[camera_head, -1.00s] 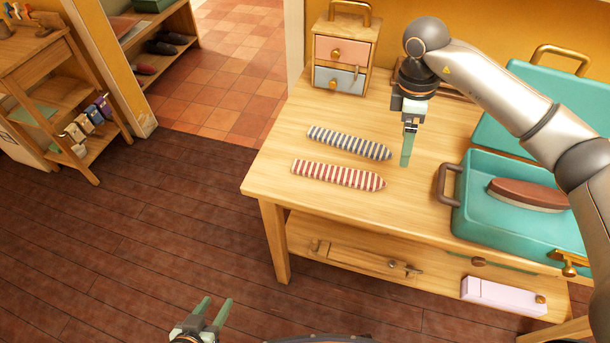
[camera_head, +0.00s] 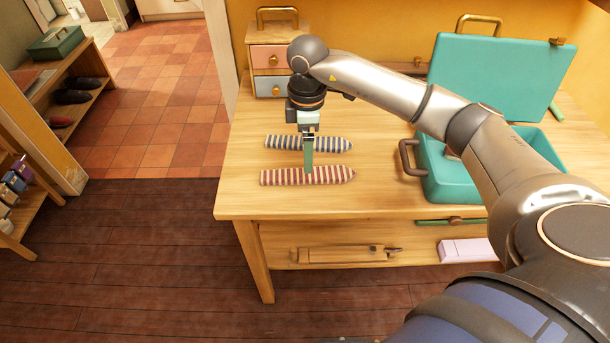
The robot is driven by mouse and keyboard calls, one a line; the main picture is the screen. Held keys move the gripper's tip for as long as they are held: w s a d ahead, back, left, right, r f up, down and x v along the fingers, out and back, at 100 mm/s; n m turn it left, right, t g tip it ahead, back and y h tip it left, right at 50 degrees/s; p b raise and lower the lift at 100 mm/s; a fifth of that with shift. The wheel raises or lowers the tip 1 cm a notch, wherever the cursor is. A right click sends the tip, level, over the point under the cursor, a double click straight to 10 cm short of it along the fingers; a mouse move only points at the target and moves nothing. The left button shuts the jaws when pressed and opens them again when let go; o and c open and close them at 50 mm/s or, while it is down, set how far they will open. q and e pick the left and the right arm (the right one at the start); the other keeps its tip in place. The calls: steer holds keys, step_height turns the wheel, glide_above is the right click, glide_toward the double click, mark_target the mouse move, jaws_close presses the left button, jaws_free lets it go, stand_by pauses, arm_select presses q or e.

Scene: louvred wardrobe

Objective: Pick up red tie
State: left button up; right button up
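The red-and-white striped tie (camera_head: 325,175) lies flat on the wooden table (camera_head: 240,200), near its front edge. A blue-and-white striped tie (camera_head: 335,144) lies just behind it, parallel to it. My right gripper (camera_head: 308,171) points down over the ties, its green fingertips at the middle of the red tie and overlapping it in the view. The fingers are seen edge-on, so I cannot tell their gap or whether they touch the tie. My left gripper is outside the view.
An open teal case (camera_head: 470,185) stands on the table at the right, partly behind my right arm. A small drawer box (camera_head: 268,72) stands at the back left. A lower shelf (camera_head: 330,238) holds a pink box (camera_head: 465,250). The table's left front is clear.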

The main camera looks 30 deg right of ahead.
mark_target(308, 176)
steer(key=f, duration=0.8)
steer(key=shift+w+d, duration=0.25)
steer(key=shift+d, duration=0.05)
steer(key=shift+r, duration=0.1)
steer(key=c, duration=1.4)
steer(key=shift+c, duration=0.2)
steer(key=shift+r, duration=0.1)
